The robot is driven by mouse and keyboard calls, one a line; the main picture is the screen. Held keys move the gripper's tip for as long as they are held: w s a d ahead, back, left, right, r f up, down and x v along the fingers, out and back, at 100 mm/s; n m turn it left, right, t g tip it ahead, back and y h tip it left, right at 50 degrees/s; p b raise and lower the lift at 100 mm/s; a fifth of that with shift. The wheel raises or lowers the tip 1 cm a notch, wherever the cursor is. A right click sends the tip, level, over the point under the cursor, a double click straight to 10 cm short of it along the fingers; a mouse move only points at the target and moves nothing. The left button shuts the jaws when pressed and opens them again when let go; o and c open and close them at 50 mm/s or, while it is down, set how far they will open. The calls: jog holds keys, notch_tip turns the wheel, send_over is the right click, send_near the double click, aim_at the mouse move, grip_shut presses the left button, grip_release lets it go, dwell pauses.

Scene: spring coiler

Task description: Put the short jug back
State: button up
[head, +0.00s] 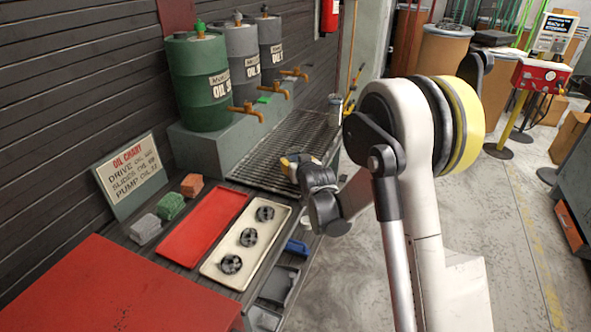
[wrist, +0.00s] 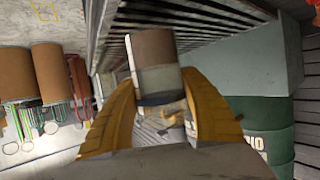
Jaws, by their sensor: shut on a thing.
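My gripper (head: 293,164) is low over the near end of the metal grate, with its yellow fingers showing. In the wrist view my gripper (wrist: 158,90) is shut on a short cylindrical vessel (wrist: 158,65), brown and pale grey with a dark end, which I take to be the short jug. The fingers lie on either side of it. In the head view the held jug is mostly hidden by the gripper. Another small grey can (head: 335,106) stands at the far end of the grate. I cannot tell whether the held jug touches the grate.
The grate (head: 285,140) lies beside a green drum (head: 197,85) and two grey drums (head: 243,55) with brass taps (head: 247,110). Nearer are a red tray (head: 203,225), a cream tray (head: 225,262) with round parts, coloured blocks (head: 170,206) and an oil chart sign (head: 130,172).

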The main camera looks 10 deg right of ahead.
jog(key=shift+f, duration=0.7)
jog(key=shift+r, duration=0.15)
jog(key=o, duration=1.3)
jog(key=shift+c, duration=0.2)
